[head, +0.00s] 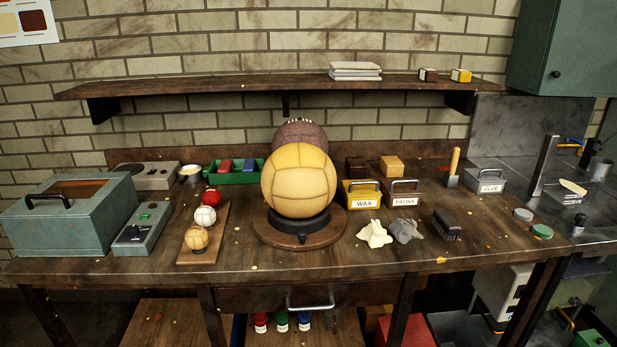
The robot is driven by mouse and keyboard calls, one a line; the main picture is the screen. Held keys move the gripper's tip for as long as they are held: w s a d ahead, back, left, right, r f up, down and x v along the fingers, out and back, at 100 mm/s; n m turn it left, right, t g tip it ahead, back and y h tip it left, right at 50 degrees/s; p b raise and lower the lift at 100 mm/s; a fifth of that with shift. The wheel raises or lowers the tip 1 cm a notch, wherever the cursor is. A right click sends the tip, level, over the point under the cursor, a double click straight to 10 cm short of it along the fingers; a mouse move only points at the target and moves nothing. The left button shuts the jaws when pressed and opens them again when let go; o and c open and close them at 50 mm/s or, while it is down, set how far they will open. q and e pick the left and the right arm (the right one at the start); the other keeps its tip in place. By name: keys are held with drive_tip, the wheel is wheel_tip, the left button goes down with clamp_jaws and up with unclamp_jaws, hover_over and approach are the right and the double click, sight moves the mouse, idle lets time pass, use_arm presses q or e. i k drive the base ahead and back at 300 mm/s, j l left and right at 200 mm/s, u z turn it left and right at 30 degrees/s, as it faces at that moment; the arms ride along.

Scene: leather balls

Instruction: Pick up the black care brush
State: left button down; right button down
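The black care brush (447,225) lies on the right part of the wooden workbench (340,259), near its front. Its dark block is on top and its bristles face down toward the bench. It stands free, just right of a crumpled grey cloth (405,230). Neither of my grippers shows in the head view.
A large yellow ball (299,181) sits on a round wooden stand at the bench's middle. Behind the brush are the wax tin (362,195), patina tin (404,193) and glue tin (484,180). Bench space before the brush is clear.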

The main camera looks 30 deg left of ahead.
sight(449, 229)
drive_tip(key=i+j, duration=0.15)
drive_tip(key=j, duration=0.25)
drive_tip(key=i+j, duration=0.2)
drive_tip(key=j, duration=0.2)
drive_tip(key=i+j, duration=0.15)
drive_tip(key=j, duration=0.25)
drive_tip(key=i+j, duration=0.2)
drive_tip(key=j, duration=0.2)
